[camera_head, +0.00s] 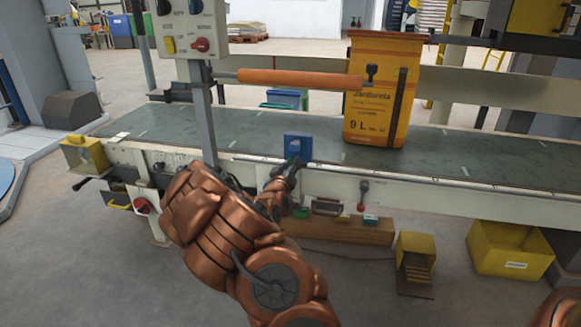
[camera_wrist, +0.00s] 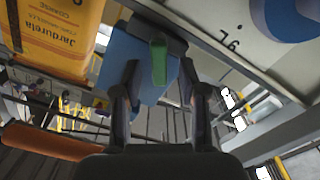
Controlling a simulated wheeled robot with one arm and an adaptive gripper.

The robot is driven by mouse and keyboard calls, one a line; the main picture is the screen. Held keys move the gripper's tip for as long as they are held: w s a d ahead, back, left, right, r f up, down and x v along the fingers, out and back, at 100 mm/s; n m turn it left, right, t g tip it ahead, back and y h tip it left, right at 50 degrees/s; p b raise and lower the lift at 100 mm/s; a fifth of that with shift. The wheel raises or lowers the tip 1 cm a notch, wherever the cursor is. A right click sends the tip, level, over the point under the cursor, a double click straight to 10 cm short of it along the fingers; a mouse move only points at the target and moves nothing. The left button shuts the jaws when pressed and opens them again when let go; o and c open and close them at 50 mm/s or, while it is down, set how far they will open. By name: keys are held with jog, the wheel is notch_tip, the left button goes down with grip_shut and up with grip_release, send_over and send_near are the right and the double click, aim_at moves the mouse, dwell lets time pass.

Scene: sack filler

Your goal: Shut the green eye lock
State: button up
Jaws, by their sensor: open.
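The green eye lock (camera_wrist: 159,62) is a small green lever on the face of a blue box (camera_wrist: 128,62). In the wrist view it points down toward my gripper (camera_wrist: 157,88), whose fingers are open with one on each side of it. I cannot tell whether either finger touches the lever or the box. In the head view the blue box (camera_head: 299,143) stands at the front edge of the conveyor, and my gripper (camera_head: 289,168) is right in front of it. My gripper hides the lower part of the box there.
A yellow-orange sack (camera_head: 383,85) stands upright on the conveyor (camera_head: 460,155), right of the blue box. An orange roller (camera_head: 300,79) spans above the belt. A control post (camera_head: 201,115) rises at left. A red-knobbed lever (camera_head: 362,195) is on the front rail. Yellow bins (camera_head: 510,250) stand on the floor.

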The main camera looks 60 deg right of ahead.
grip_shut()
dwell(0.6)
jog(key=n+p, duration=0.1)
jog(key=n, duration=0.3)
jog(key=f+n, duration=0.1)
jog(key=n, duration=0.2)
jog(key=w+f+n+p, duration=0.1)
jog(key=n, duration=0.3)
jog(key=shift+a+n+p, duration=0.2)
jog(key=shift+n+p, duration=0.1)
dwell(0.3)
